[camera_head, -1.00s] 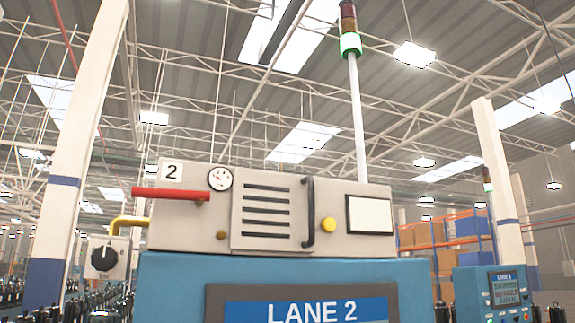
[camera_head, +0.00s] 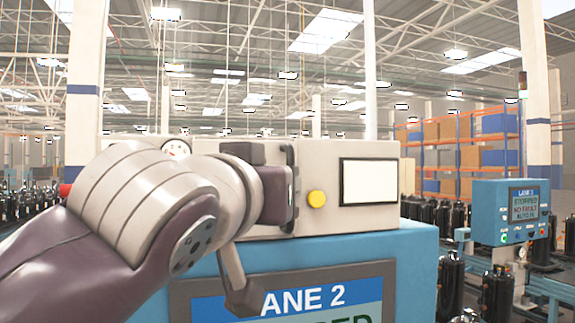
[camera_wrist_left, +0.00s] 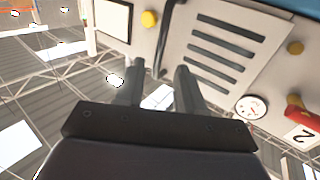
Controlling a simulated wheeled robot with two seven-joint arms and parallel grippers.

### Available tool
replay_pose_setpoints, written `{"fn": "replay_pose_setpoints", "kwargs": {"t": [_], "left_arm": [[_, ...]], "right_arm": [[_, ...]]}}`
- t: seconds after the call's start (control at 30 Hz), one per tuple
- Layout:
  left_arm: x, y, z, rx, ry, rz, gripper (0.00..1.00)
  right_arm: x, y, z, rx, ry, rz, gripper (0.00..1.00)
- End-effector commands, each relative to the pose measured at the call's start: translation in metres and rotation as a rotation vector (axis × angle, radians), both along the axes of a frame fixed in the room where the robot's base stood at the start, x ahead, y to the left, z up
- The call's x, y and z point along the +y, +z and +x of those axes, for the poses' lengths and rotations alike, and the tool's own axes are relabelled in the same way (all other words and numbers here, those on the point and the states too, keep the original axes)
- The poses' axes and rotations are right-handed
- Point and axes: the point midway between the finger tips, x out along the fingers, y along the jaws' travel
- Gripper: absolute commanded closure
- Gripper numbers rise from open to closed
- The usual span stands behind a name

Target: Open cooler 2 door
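The cooler 2 unit is a pale box (camera_head: 384,152) on a blue cabinet. Its door (camera_wrist_left: 206,63), a slotted panel, shows upside down in the left wrist view; my arm hides most of it in the head view. The dark vertical door handle (camera_wrist_left: 165,38) shows between my left fingers in the wrist view. In the head view my left gripper (camera_head: 280,188) is at the handle, partly covering it. The left fingers (camera_wrist_left: 158,78) are apart, so the gripper is open; I cannot tell whether they touch the handle. My right gripper is not in view.
A yellow knob (camera_head: 317,198) sits right of the handle. A gauge (camera_wrist_left: 252,107) and a red lever (camera_wrist_left: 296,108) are on the door's other side. The LANE 2 screen (camera_head: 300,297) is below. Another blue console (camera_head: 490,207) stands at right, among black compressors.

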Motion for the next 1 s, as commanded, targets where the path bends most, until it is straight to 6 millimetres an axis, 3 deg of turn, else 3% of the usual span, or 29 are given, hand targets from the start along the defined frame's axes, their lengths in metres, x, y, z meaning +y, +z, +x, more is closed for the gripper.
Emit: {"fn": "replay_pose_setpoints", "kwargs": {"t": [0.03, 0.1, 0.3, 0.63, 0.77, 1.0], "left_arm": [[-0.002, 0.007, 0.013, 0.006, 0.004, 0.003, 0.62], [-0.007, 0.006, 0.027, 0.002, 0.002, 0.003, 0.62], [-0.015, 0.002, 0.052, 0.002, -0.001, 0.002, 0.62], [-0.016, -0.001, 0.057, 0.001, -0.001, 0.001, 0.62], [-0.016, -0.001, 0.057, 0.001, -0.001, 0.001, 1.00], [-0.017, -0.001, 0.057, 0.001, -0.004, 0.001, 1.00]], "right_arm": [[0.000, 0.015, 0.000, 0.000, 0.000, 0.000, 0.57], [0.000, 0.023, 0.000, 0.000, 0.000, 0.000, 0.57], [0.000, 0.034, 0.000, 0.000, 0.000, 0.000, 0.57], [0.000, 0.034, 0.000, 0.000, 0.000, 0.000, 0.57], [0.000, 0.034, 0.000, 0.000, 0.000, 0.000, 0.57], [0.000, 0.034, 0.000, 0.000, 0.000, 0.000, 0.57]]}}
